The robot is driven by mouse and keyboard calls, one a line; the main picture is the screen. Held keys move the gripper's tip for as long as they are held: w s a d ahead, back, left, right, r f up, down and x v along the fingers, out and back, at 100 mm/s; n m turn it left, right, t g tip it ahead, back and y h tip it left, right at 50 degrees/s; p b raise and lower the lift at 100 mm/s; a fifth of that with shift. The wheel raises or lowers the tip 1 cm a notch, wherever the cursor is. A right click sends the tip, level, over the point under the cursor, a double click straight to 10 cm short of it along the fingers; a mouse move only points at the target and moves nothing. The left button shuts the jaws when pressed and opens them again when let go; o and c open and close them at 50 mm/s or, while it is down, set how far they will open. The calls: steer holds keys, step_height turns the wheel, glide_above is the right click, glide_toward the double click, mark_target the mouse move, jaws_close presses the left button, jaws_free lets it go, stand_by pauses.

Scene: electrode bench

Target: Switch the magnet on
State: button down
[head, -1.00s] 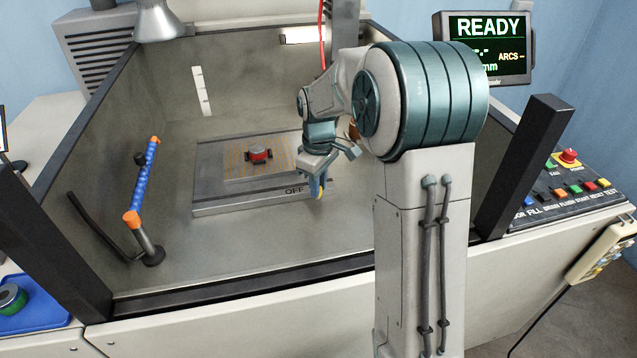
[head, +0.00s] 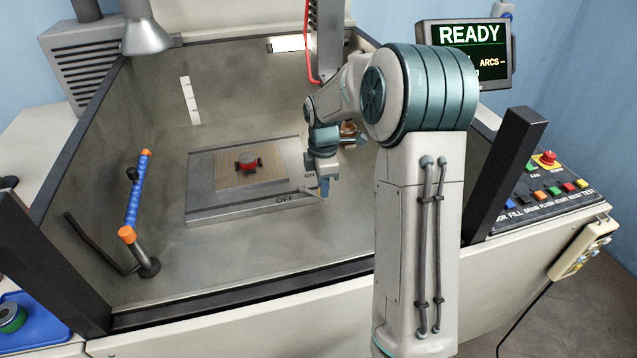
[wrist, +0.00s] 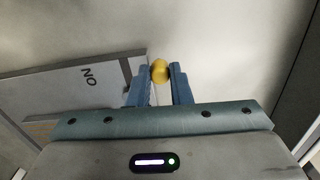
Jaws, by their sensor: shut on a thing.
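The magnet is a flat grey plate (head: 215,208) on the tank floor, with ON and OFF marked along its right and front edges. My gripper (head: 325,190) is at its right front corner, pointing down, just beside the ON mark. In the wrist view, my gripper (wrist: 160,75) is shut on a round yellow knob (wrist: 160,70), held between the blue fingertips. The knob sits just off the plate's edge, with the ON mark (wrist: 88,77) to its left. The lever under the knob is mostly hidden.
A red and grey part (head: 248,165) sits on the plate's grid. A blue hose with orange ends (head: 135,205) stands at the left of the tank. Tank walls and a dark front rim (head: 230,302) surround the work area. The screen (head: 470,50) reads READY.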

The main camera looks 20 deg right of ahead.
steer(key=w+n+p, duration=0.1)
steer(key=n, duration=0.1)
steer(key=d+n+p, duration=0.1)
steer(key=w+d+n+p, duration=0.1)
steer(key=n, duration=0.1)
steer(key=shift+w+r+n, duration=0.15)
steer(key=shift+w+n, duration=0.15)
steer(key=shift+w, duration=0.05)
steer(key=shift+w+d+n+p, duration=0.1)
steer(key=shift+w+n+p, duration=0.6)
steer(key=shift+n, duration=0.3)
steer(key=shift+w+n+p, duration=0.45)
steer(key=shift+n+p, duration=0.35)
steer(key=shift+n, duration=0.2)
steer(key=c, duration=1.3)
jaws_free()
step_height(320, 180, up, 14)
steer(key=b, duration=0.1)
steer(key=shift+f, duration=0.25)
